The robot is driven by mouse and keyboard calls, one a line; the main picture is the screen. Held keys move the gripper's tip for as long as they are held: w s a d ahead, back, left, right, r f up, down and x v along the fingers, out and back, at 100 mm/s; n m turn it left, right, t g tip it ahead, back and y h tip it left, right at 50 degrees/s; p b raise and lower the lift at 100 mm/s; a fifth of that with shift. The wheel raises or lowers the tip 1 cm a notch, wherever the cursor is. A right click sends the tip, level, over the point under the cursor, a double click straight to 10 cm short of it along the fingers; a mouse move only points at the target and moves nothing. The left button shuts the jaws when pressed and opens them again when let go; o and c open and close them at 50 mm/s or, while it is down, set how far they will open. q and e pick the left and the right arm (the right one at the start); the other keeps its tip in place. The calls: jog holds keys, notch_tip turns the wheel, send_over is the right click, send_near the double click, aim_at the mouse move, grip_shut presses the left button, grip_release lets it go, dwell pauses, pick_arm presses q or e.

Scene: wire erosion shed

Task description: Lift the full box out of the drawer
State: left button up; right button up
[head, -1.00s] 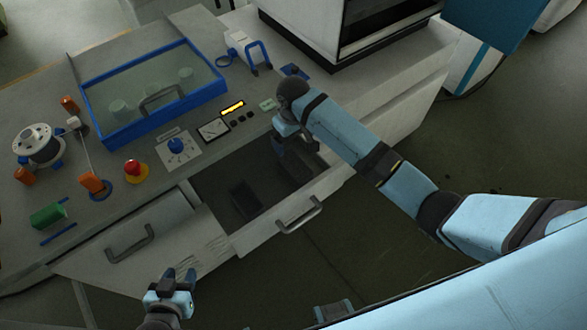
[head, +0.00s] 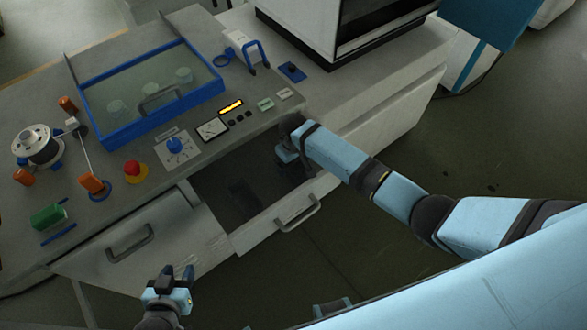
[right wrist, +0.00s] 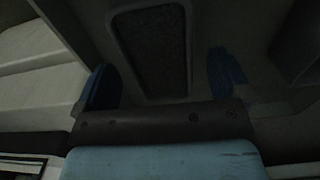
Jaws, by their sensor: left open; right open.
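The drawer (head: 268,238) stands pulled open under the worktop, its inside in deep shadow. A dark box (head: 243,198) lies on its floor, only faintly seen in the head view. In the right wrist view the box (right wrist: 149,50) shows a pale rim around dark, grainy contents. My right gripper (right wrist: 160,65) is open, with one blue finger on each side of the box in that view and a gap on both sides. In the head view it reaches into the drawer's right end (head: 292,165), fingers mostly lost in shadow. My left gripper (head: 178,271) is open and empty, in front of the cabinet.
The worktop edge overhangs the drawer's back. On top are a blue-framed glass lid (head: 150,95), a red button (head: 134,168), a blue knob (head: 176,146) and a wire spool (head: 36,145). A closed cabinet front with a handle (head: 130,243) lies left of the drawer.

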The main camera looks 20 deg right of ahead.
jog(key=c, duration=1.6)
jog(key=shift+c, duration=0.2)
jog(key=shift+r, duration=0.2)
